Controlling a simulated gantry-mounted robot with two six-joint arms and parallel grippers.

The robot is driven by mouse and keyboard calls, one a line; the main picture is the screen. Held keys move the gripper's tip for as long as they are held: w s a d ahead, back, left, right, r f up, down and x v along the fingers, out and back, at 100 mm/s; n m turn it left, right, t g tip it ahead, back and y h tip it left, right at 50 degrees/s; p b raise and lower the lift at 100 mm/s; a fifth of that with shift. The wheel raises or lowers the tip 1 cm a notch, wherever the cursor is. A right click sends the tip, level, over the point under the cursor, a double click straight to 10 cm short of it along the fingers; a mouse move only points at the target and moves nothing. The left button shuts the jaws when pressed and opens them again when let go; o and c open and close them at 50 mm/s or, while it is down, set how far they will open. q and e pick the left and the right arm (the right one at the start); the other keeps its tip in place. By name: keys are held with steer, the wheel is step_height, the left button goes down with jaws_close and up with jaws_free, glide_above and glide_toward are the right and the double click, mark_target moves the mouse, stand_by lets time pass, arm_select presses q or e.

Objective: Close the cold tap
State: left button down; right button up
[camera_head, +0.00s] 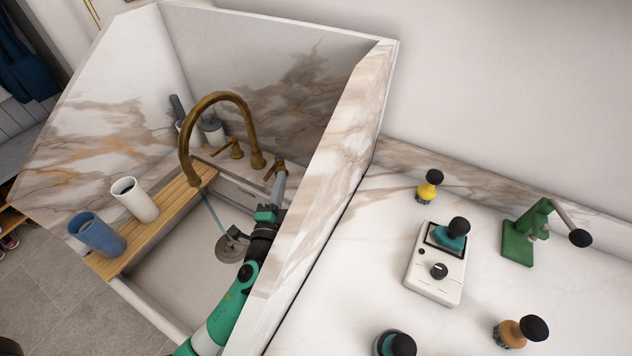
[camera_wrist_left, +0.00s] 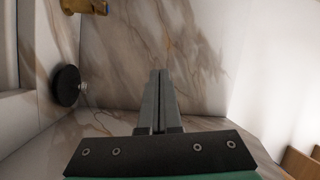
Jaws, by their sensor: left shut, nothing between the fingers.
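A brass gooseneck faucet (camera_head: 222,100) rises at the back of the sink, with a thin bluish stream of water (camera_head: 212,212) falling from its spout. One brass handle (camera_head: 231,149) is left of the spout base and another brass handle (camera_head: 274,168) is right of it. In the left wrist view the shut fingers (camera_wrist_left: 159,100) point at marble, and a brass piece (camera_wrist_left: 85,6) shows at the top edge. My right gripper is out of view.
A wooden board (camera_head: 160,215) across the sink holds a blue cup (camera_head: 97,236) and a white cup (camera_head: 134,200). Containers (camera_head: 211,130) stand behind the faucet. A tall marble wall (camera_head: 335,165) bounds the sink's right side, close to my arm. Several tools stand on the right counter.

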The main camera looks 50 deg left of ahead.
mark_target(266, 181)
arm_select(q)
steer(key=s+a+f+g+b, duration=0.2)
steer(key=s+f, duration=0.2)
steer(key=f, duration=0.6)
steer(key=x, duration=0.9)
steer(key=shift+w+a, duration=0.15)
steer(key=shift+a, duration=0.15)
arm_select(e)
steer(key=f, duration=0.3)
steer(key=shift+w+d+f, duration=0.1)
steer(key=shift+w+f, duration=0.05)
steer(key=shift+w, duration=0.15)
arm_select(q)
steer(key=shift+r, duration=0.1)
steer(key=shift+s+a, duration=0.85)
steer(key=shift+d, duration=0.1)
